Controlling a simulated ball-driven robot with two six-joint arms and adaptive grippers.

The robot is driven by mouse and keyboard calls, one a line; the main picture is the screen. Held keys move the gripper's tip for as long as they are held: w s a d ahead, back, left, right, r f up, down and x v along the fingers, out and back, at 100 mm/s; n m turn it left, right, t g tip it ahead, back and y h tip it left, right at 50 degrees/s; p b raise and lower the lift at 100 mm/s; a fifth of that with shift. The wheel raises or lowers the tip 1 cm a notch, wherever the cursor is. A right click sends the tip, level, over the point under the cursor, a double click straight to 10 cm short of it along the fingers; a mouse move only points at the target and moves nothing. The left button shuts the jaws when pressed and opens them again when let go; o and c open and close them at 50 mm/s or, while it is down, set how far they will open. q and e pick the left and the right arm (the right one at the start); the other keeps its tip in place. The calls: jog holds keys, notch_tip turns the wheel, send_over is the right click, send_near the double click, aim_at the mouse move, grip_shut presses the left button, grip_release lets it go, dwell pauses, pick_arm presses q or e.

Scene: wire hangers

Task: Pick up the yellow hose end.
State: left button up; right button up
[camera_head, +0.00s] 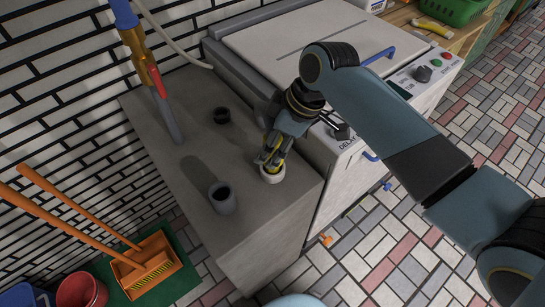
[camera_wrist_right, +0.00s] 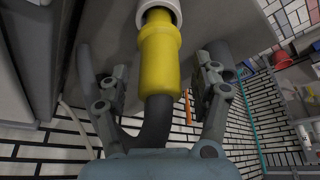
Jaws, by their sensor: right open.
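The yellow hose end (camera_head: 272,168) is at the right part of the grey cabinet top, with its tip at a white ring (camera_head: 272,177). My right gripper (camera_head: 270,157) is directly at it and partly hides it. In the right wrist view the yellow hose end (camera_wrist_right: 160,60) lies between the two spread fingers of my right gripper (camera_wrist_right: 166,75), with a visible gap on each side. Its tip meets the white ring (camera_wrist_right: 158,10), and a dark hose (camera_wrist_right: 157,122) runs from its other end. My left gripper is not in view.
The grey cabinet top (camera_head: 185,165) also bears two dark round sockets, one near (camera_head: 222,198) and one farther back (camera_head: 221,115). A pipe with a red and yellow fitting (camera_head: 150,75) stands at its left. A white-lidded machine (camera_head: 290,45) adjoins behind. An orange broom (camera_head: 145,265) is at lower left.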

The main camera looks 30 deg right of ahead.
grip_shut()
dwell(0.3)
